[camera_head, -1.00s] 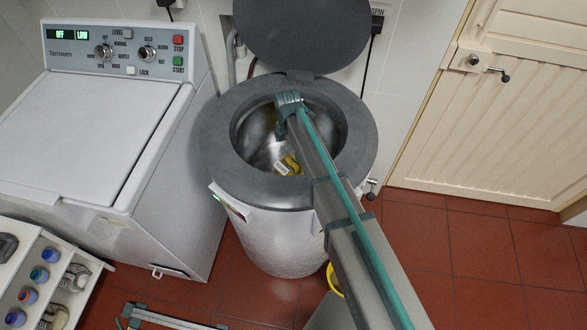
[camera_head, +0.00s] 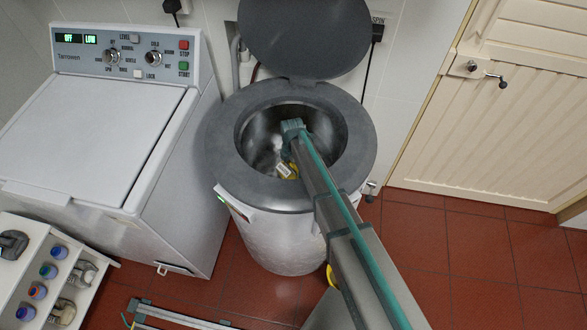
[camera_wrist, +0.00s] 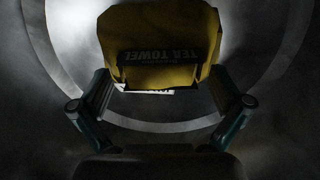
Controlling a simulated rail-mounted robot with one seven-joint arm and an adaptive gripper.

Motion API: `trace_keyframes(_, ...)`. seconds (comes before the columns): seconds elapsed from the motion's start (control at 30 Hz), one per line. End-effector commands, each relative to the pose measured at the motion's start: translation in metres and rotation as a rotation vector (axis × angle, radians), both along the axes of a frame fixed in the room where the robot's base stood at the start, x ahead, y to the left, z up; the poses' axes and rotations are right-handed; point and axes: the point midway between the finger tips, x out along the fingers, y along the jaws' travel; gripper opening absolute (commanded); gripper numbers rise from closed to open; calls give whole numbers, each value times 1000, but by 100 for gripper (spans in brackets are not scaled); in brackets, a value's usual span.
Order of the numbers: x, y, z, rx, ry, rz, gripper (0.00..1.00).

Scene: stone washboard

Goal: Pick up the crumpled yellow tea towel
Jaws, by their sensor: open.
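The crumpled yellow tea towel (camera_wrist: 158,45) lies inside the metal drum of the spin dryer (camera_head: 225,165). In the wrist view it is dark yellow with the printed words "TEA TOWEL" and a pale label edge below. My gripper (camera_wrist: 160,95) reaches down into the drum. Its two fingers are spread, one near each lower side of the towel, with nothing clearly held between them. Whether they touch the towel I cannot tell. My arm hides the gripper in the head view.
The dryer's round dark lid (camera_head: 304,38) stands open behind the drum. A white washing machine (camera_head: 95,135) is at left, with a trolley of bottles (camera_head: 40,270) in front of it. A cream door (camera_head: 490,130) is at right. Red floor is free at right.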

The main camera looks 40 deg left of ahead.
Motion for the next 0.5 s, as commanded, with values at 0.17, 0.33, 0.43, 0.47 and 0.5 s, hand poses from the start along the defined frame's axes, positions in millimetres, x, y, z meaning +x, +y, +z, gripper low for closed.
trace_keyframes(0.17, 0, 0, -4, 0, 0, 0, 100)
trace_keyframes(0.33, 0, 0, -3, 0, 0, 0, 85)
trace_keyframes(0.43, 0, 0, -3, 0, 0, 0, 68)
trace_keyframes(0.47, 0, 0, -3, 0, 0, 0, 63)
trace_keyframes(0.5, 0, 0, -3, 0, 0, 0, 57)
